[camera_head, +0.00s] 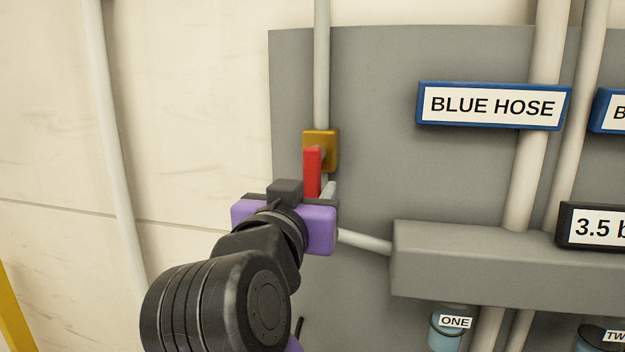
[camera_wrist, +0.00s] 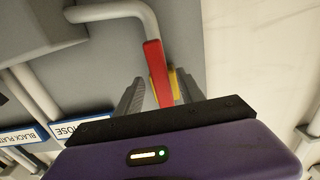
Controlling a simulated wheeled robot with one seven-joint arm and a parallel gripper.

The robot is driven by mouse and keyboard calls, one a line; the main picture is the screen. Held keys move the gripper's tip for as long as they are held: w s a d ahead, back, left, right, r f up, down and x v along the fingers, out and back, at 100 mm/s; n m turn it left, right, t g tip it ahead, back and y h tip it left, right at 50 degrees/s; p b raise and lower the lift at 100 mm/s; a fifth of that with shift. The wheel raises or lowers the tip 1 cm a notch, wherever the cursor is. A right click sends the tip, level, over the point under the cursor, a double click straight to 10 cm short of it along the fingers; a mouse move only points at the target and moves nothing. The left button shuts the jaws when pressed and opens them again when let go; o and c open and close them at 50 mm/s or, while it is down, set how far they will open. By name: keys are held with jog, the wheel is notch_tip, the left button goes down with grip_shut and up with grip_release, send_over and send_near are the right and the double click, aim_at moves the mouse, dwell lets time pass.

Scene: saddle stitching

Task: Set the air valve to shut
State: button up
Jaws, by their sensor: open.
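The air valve has a brass-yellow body (camera_head: 331,143) on a vertical grey pipe at the panel's left. Its red lever (camera_head: 312,170) hangs down from the body, roughly in line with the upper pipe. My gripper (camera_head: 318,194) is just below and in front of the valve, its purple body covering the lever's lower end. In the wrist view my open gripper (camera_wrist: 160,88) has a grey finger on each side of the red lever (camera_wrist: 154,62). The yellow valve body (camera_wrist: 174,82) shows partly behind it. I cannot tell whether either finger touches the lever.
A grey manifold box (camera_head: 480,262) stands out at the lower right, joined by a bent pipe (camera_head: 364,241). The BLUE HOSE sign (camera_head: 494,106) is to the valve's right.

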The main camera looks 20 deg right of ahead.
jog(key=shift+x, duration=1.4)
grip_shut()
dwell(0.4)
